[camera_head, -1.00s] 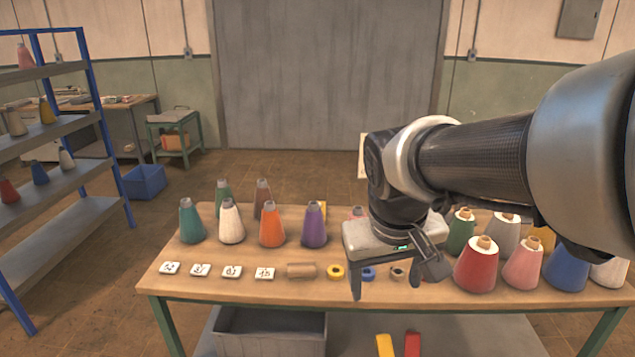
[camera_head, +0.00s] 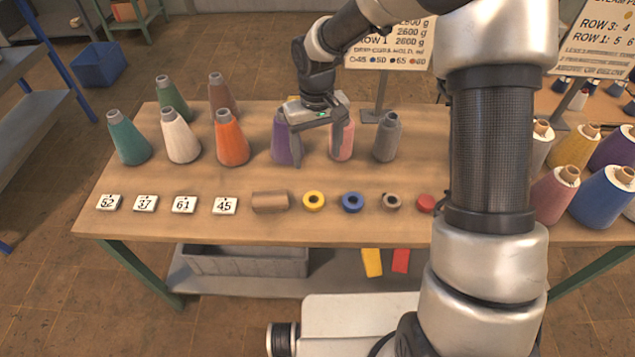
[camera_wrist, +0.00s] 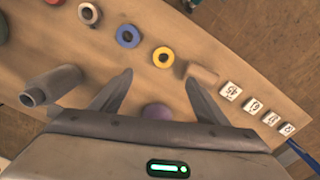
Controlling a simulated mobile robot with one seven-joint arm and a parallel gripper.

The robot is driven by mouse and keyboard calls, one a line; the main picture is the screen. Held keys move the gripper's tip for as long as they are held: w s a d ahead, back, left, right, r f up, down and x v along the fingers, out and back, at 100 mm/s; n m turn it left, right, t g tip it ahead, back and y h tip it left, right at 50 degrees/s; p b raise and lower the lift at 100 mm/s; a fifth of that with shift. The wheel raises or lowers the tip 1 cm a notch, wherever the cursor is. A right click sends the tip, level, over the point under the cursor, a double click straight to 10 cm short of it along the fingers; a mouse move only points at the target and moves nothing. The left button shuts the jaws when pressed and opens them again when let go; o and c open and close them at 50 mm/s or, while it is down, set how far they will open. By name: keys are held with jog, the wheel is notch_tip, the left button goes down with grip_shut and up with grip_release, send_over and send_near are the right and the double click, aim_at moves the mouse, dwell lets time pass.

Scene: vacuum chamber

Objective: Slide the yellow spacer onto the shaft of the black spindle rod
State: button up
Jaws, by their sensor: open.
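The yellow spacer (camera_head: 314,201) is a flat ring lying on the table's front part, between a brown cylinder (camera_head: 270,202) and a blue ring (camera_head: 352,202). In the wrist view the yellow spacer (camera_wrist: 163,57) lies beyond and between my fingertips. I cannot make out a black spindle rod in either view.
A brown-grey ring (camera_head: 392,202) and a red piece (camera_head: 426,203) continue the row rightward. Numbered tiles (camera_head: 184,204) lie left. Several cones stand behind, including a grey one (camera_head: 387,138). The table (camera_head: 200,230) is bare along its front edge. My arm hides part of its right side.

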send_over(313, 196)
jog(key=s, duration=0.1)
jog(key=f, duration=0.7)
jog(key=d+f, duration=0.1)
jog(key=f, duration=0.3)
jog(key=shift+s+f, duration=0.2)
jog(key=shift+f, duration=0.1)
jog(key=shift+a+f+p, duration=0.2)
jog(key=shift+f+p, duration=0.05)
jog(key=shift+f, duration=1.2)
jog(key=shift+a+f+p, duration=0.2)
jog(key=shift+f, duration=1.2)
jog(key=c, duration=1.1)
